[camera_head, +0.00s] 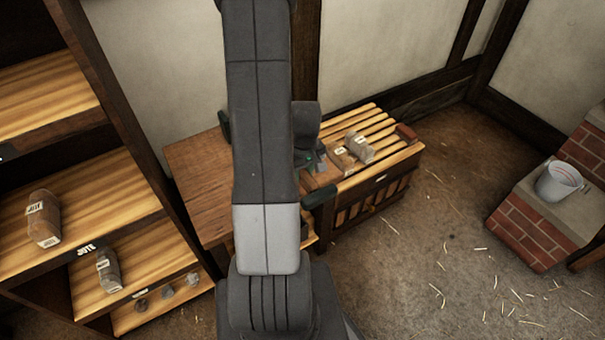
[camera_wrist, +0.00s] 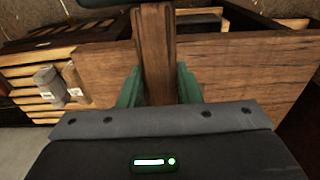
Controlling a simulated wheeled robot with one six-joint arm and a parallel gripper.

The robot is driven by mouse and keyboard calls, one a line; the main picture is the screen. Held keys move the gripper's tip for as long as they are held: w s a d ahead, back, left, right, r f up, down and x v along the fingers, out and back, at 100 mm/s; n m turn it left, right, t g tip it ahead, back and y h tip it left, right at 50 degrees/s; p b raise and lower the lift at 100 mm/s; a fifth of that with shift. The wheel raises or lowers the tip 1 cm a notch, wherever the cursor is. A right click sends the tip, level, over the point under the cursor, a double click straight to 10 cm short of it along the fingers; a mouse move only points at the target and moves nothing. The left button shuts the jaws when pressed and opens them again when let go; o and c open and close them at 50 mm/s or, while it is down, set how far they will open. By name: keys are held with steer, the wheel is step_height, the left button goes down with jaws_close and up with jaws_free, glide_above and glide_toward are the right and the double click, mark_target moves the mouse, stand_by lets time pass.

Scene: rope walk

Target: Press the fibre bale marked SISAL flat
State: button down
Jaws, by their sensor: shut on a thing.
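My gripper (camera_wrist: 158,88) is shut on an upright brown wooden bar (camera_wrist: 156,45), with a green finger on each side. In the head view my arm hides most of the grip and what lies beneath it. The bar stands by a brown wooden table (camera_head: 195,165). A brown bale (camera_head: 342,161) and a grey bale (camera_head: 360,146) lie side by side on a slatted rack, to the right of the gripper. Both carry pale labels too small to read. I cannot tell which bale is marked SISAL, nor see whether one lies under the bar.
The slatted rack (camera_head: 375,115) adjoins the table. At left, a shelf unit (camera_head: 105,195) holds a brown bale (camera_head: 43,218), a grey bale (camera_head: 108,268) and several small coils. A bucket (camera_head: 559,181) stands on brickwork at right. The straw-strewn floor between is open.

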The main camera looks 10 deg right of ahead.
steer(key=shift+s+f, duration=0.15)
steer(key=shift+f, duration=0.15)
steer(key=c, duration=1)
jaws_free()
steer(key=shift+c, duration=0.2)
step_height(320, 180, up, 14)
steer(key=p, duration=0.1)
steer(key=shift+s+d, duration=0.15)
steer(key=shift+s, duration=0.1)
steer(key=shift+f, duration=0.1)
